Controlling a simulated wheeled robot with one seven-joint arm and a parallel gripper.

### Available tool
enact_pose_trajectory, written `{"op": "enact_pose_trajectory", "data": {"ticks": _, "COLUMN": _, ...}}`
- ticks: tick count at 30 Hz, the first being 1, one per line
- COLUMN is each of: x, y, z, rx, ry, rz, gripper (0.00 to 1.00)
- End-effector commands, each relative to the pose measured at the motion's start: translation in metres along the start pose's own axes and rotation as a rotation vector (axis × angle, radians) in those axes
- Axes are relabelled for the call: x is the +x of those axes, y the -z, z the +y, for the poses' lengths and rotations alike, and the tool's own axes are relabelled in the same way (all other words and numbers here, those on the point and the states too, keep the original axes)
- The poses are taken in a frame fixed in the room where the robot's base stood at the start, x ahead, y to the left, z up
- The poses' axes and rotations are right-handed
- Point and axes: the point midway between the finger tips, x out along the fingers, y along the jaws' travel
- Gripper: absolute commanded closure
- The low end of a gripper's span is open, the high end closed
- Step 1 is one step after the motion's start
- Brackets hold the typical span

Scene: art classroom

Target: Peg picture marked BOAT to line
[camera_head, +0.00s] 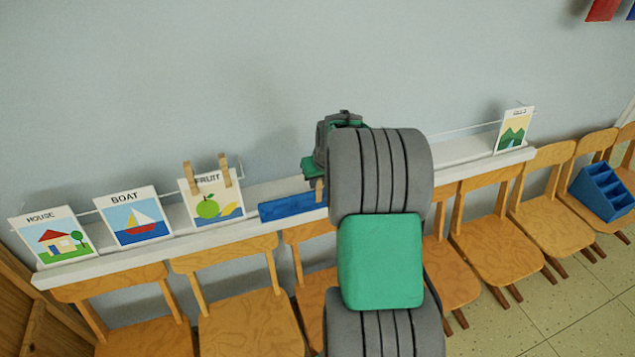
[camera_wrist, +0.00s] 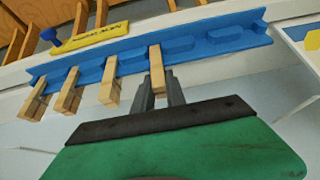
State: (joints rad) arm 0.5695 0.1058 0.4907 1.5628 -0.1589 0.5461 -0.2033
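The picture marked BOAT (camera_head: 135,215) stands on the white ledge (camera_head: 95,265), leaning toward the wall, between HOUSE and FRUIT. No pegs show on it. A thin line (camera_head: 455,130) runs along the wall above the ledge. A blue peg rack (camera_head: 290,206) lies on the ledge; the wrist view shows it (camera_wrist: 215,42) with several wooden pegs in a row. My gripper (camera_wrist: 160,82) has one finger on each side of the end peg (camera_wrist: 156,60), which is still at the rack. Whether the fingers press on it is unclear. In the head view my arm hides most of the gripper.
The HOUSE picture (camera_head: 54,240) stands left of BOAT. The FRUIT picture (camera_head: 212,203) has two pegs at its top edge. Another picture (camera_head: 514,130) stands at the ledge's right end. Wooden chairs (camera_head: 245,320) line the front of the ledge. A blue bin (camera_head: 603,192) sits on a right-hand chair.

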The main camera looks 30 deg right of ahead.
Motion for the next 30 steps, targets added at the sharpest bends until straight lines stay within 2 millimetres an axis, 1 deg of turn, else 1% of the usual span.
{"op": "enact_pose_trajectory", "data": {"ticks": 1, "x": 0.0, "y": 0.0, "z": 0.0, "rx": 0.0, "ry": 0.0, "rz": 0.0, "gripper": 0.9}}
{"op": "enact_pose_trajectory", "data": {"ticks": 5, "x": 0.0, "y": 0.0, "z": 0.0, "rx": 0.0, "ry": 0.0, "rz": 0.0, "gripper": 1.0}}
{"op": "enact_pose_trajectory", "data": {"ticks": 11, "x": -0.002, "y": 0.001, "z": 0.0, "rx": 0.0, "ry": 0.0, "rz": 0.0, "gripper": 1.0}}
{"op": "enact_pose_trajectory", "data": {"ticks": 30, "x": -0.035, "y": 0.017, "z": 0.0, "rx": 0.0, "ry": 0.0, "rz": 0.001, "gripper": 1.0}}
